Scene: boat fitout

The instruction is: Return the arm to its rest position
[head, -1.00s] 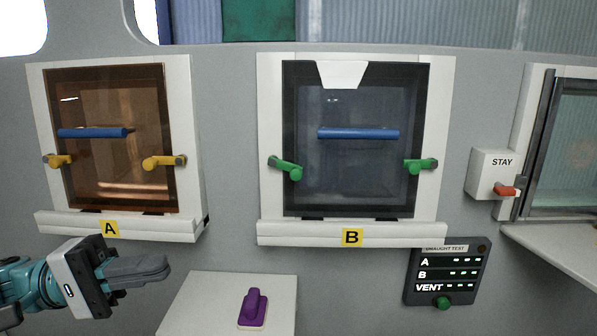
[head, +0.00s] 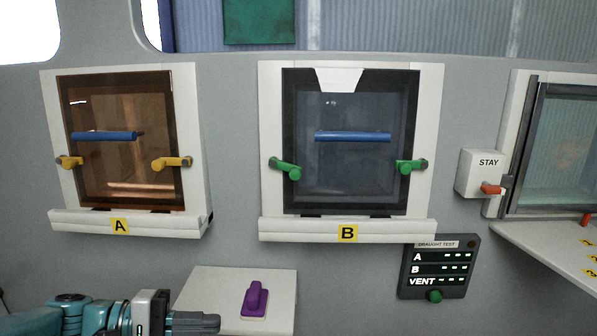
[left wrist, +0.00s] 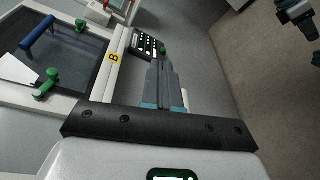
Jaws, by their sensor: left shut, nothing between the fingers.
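My left gripper (head: 215,322) is low at the bottom edge of the head view, left of centre. It is shut and empty, its grey fingers pointing right, in front of the white ledge with the purple handle. In the left wrist view its fingers (left wrist: 165,78) lie together with nothing between them. They are apart from window B and the draught test panel. My right gripper cannot be made out in the head view. A teal and dark part of my own body (left wrist: 298,14) shows at the top right of the left wrist view.
Window A (head: 190,120) with yellow handles and window B (head: 430,130) with green handles are on the wall. The draught test panel (head: 439,268), purple handle (head: 255,300), STAY box (head: 482,168) and right-hand shelf (head: 535,248) are around. Bare floor (left wrist: 265,75) shows in the wrist view.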

